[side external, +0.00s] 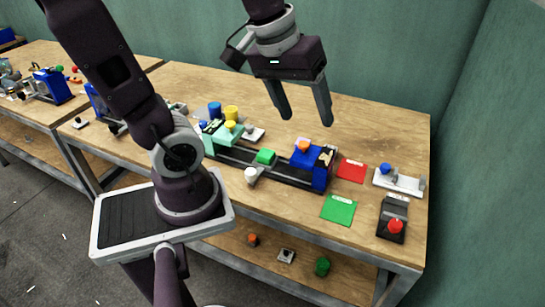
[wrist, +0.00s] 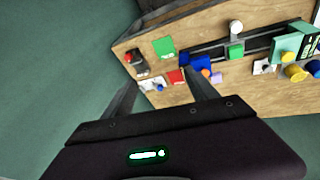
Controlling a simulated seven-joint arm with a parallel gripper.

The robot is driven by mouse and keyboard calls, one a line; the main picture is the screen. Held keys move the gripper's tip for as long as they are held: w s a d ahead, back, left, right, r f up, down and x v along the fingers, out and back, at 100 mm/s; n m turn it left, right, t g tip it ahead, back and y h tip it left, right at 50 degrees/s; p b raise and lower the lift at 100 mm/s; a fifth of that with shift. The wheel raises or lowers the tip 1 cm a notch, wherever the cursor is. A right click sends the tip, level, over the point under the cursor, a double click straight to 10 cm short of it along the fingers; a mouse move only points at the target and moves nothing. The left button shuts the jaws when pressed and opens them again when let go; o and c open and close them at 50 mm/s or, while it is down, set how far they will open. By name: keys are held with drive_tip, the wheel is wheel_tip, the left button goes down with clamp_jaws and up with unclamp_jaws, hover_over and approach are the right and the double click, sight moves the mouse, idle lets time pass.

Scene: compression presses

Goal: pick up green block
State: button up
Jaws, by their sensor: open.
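The green block (side external: 266,156) sits on the dark rail of the press, between the teal press part (side external: 224,133) and the blue press block (side external: 312,163). In the wrist view the green block (wrist: 236,51) also shows on the rail, near the top right. My gripper (side external: 306,118) is open and empty, with its fingers pointing down. It hangs above the table, up and to the right of the green block. The fingers (wrist: 160,92) also show in the wrist view, spread apart.
A white ball knob (side external: 251,175) stands beside the rail near the block. A green square (side external: 339,209), a red square (side external: 351,171), a red-button box (side external: 394,222) and a blue-knob switch (side external: 398,180) lie to the right. Blue (side external: 214,110) and yellow (side external: 231,113) cylinders stand behind the rail.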

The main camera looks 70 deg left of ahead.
drive_tip(key=w+a+f+n+g, duration=0.1)
drive_tip(key=w+a+f+n, duration=0.3)
drive_tip(key=a+n, duration=0.15)
drive_tip(key=n+g, duration=0.3)
drive_tip(key=n, duration=1.1)
hover_over(263, 152)
wheel_tip(263, 152, down, 18)
drive_tip(key=shift+d+f, duration=0.1)
drive_tip(key=f, duration=0.7)
drive_tip(key=shift+a, duration=0.2)
drive_tip(key=c, duration=1.4)
